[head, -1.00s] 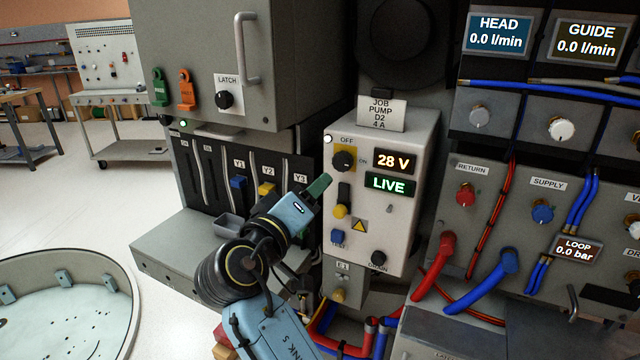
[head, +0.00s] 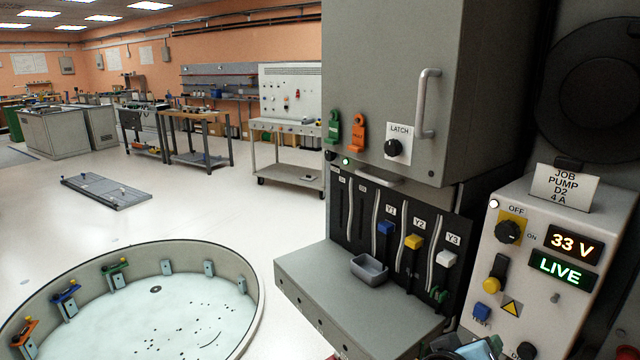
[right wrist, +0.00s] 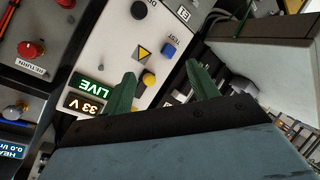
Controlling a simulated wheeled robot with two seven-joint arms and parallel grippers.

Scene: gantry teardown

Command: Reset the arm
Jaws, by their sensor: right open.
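The white job pump supply box (head: 557,230) stands at the right of the head view. Its yellow display reads 33 V (head: 574,246) and its green display reads LIVE (head: 561,268). It carries a black OFF/ON knob (head: 508,232), a yellow button (head: 491,286) and a blue TEST button (head: 481,312). My right gripper (right wrist: 160,78) is open and empty in the right wrist view, its green fingers spread before the box face, which appears upside down there. In the head view only a little of my right arm shows at the bottom edge. My left gripper is out of view.
A cabinet with a LATCH knob (head: 394,148), a green tag (head: 333,129) and an orange tag (head: 358,133) stands left of the box. Below are switches Y1 to Y3 and a grey tray (head: 369,269) on a ledge. A round basin (head: 254,290) stands lower left; open floor lies beyond.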

